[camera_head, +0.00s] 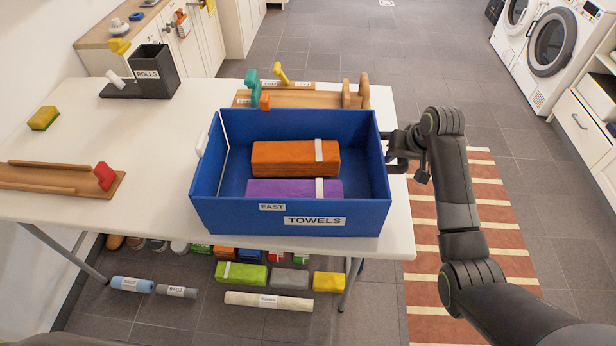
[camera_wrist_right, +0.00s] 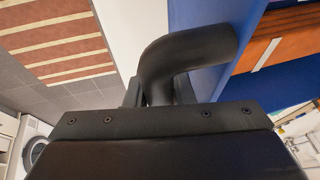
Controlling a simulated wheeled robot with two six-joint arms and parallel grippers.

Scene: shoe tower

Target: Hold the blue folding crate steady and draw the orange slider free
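The blue folding crate (camera_head: 335,218), labelled TOWELS and FAST, stands open and upright on the white table. Its blue wall also shows in the right wrist view (camera_wrist_right: 255,85). A small orange piece (camera_head: 265,100) stands beside a teal piece on the wooden rack behind the crate; it may be the orange slider, but I cannot be sure. My right gripper (camera_head: 396,153) is at the outside of the crate's right wall, touching or very close. A dark curved finger crosses the blue wall in the wrist view; its grip is unclear. My left gripper is out of view.
An orange bundle (camera_head: 285,159) and a purple bundle (camera_head: 275,188) lie in the crate. The wooden rack (camera_head: 320,98) is close behind it. A wooden board (camera_head: 50,179) with a red piece lies left. A dark ROLLS box (camera_head: 158,82) stands back left. Rolls and bundles lie under the table.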

